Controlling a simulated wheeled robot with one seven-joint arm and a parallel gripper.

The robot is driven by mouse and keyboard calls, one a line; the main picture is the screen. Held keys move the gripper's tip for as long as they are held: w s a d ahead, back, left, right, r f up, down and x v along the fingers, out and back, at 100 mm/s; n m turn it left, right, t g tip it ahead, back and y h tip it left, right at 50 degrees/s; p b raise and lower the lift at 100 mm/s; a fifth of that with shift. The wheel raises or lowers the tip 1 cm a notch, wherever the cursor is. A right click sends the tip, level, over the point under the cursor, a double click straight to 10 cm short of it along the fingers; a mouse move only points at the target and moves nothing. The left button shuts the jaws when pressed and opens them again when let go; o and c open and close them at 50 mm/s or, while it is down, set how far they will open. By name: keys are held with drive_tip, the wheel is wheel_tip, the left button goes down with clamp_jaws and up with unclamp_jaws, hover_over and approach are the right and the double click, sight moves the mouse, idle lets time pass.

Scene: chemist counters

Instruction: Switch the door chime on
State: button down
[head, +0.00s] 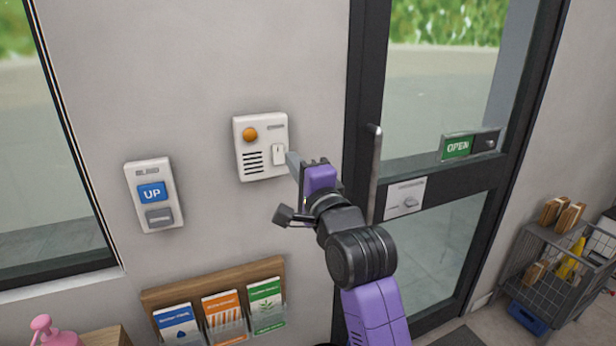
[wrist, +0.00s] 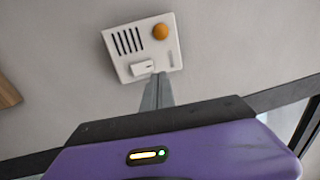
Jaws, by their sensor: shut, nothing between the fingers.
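The door chime (head: 260,146) is a white wall box with an orange round lamp (head: 250,134), dark speaker slots and a white rocker switch (head: 278,154) at its lower right. It also shows in the wrist view (wrist: 127,66), turned over, with the switch (wrist: 142,68) near the fingertips. My gripper (head: 292,160) is shut and empty. Its fingertips are right beside the switch in the head view, and they overlap the box's edge in the wrist view (wrist: 160,78). I cannot tell whether they touch the switch.
A blind control (head: 154,194) with a blue UP button is on the wall to the left. A leaflet rack (head: 165,297) hangs below. The glass door with a vertical handle (head: 375,175) and an OPEN sign (head: 457,147) is close on the right. A wire cart (head: 545,285) stands beyond.

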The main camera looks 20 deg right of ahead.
drive_tip(key=s+b, duration=0.1)
drive_tip(key=s, duration=0.5)
drive_tip(key=shift+s+r, duration=0.15)
drive_tip(key=shift+r, duration=0.2)
wheel_tip(320, 180, up, 3)
drive_tip(key=s+n+t, duration=0.2)
drive_tip(key=s+n, duration=0.1)
drive_tip(key=n, duration=0.2)
drive_tip(key=s+f+n, duration=0.9)
drive_tip(key=s+f, duration=0.5)
drive_tip(key=f, duration=0.2)
drive_tip(key=s+f+n+g, duration=0.1)
drive_tip(key=s+f+g, duration=0.1)
drive_tip(key=s+f, duration=0.3)
drive_tip(key=s+f+n+g, duration=0.1)
drive_tip(key=s+f, duration=0.4)
drive_tip(key=s, duration=0.8)
drive_tip(key=s+a+f+n+g, duration=0.1)
drive_tip(key=s+f+n+g, duration=0.1)
drive_tip(key=s+f, duration=0.4)
drive_tip(key=s+g, duration=0.1)
drive_tip(key=s, duration=0.3)
drive_tip(key=shift+g, duration=0.4)
